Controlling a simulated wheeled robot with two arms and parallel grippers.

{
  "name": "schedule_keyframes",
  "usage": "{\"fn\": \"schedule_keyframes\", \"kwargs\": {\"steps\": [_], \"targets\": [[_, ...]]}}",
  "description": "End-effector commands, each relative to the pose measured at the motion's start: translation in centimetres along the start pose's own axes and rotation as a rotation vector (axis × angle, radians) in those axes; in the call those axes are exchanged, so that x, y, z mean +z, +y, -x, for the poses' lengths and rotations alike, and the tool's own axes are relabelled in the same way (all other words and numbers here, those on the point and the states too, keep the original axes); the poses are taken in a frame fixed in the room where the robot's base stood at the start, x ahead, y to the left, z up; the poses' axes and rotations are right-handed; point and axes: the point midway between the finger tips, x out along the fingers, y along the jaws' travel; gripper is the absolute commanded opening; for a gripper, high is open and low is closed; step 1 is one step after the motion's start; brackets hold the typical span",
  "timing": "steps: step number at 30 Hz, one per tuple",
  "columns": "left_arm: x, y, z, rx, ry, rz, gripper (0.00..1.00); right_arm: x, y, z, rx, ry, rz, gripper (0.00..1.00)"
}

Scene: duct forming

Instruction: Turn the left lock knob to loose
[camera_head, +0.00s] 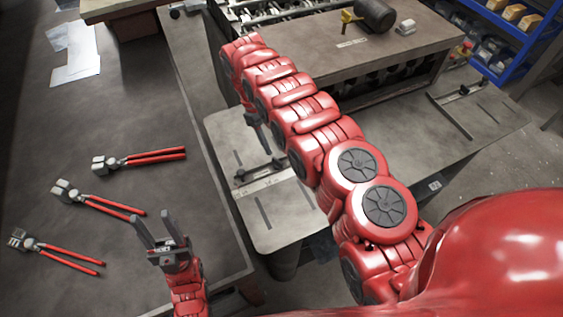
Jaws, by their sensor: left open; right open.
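The machine's left side plate (222,140) is grey, with a scale bar (262,184) lying across it. A small dark knob (240,176), which looks like the left lock knob, sits at the bar's left end; its setting is too small to read. My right gripper (265,138) hangs down from the far end of the red arm, just above and right of that knob, apart from it in the picture. It is open, largely hidden by its own arm. My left gripper (152,220) is open and empty, pointing up over the dark table's front right.
Several red-handled pliers (150,155) lie on the dark table (110,105) at left, with paper sheets (75,55) behind. A raised machine bed (400,55) carries a black cylinder (375,15). A right side plate (480,125) has a similar bar (458,93). Blue shelves (515,35) stand at right.

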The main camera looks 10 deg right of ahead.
Motion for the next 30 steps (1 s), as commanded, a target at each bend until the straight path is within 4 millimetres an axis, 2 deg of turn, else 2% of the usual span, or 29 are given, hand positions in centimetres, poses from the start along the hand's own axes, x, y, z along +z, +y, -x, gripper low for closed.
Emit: {"fn": "schedule_keyframes", "kwargs": {"steps": [3,9,15,23,30], "targets": [[-0.1,0.0,-0.5,0.000,0.000,0.000,0.50,-0.2,0.2,-2.5,-0.002,-0.004,0.002,0.44],[-0.1,0.0,-0.9,0.000,0.000,0.000,0.50,-0.5,0.5,-5.7,0.000,-0.003,0.002,0.44],[-0.2,-0.1,-1.0,0.000,0.000,0.000,0.50,-0.7,0.6,-7.0,0.001,0.001,0.002,0.44],[-0.2,-0.1,-1.0,0.000,0.000,0.000,0.50,-0.7,0.6,-7.2,0.001,0.001,0.002,0.44],[-0.2,-0.1,-0.9,0.000,0.000,0.000,0.50,-0.7,0.6,-7.1,0.001,0.001,0.002,0.01]]}}
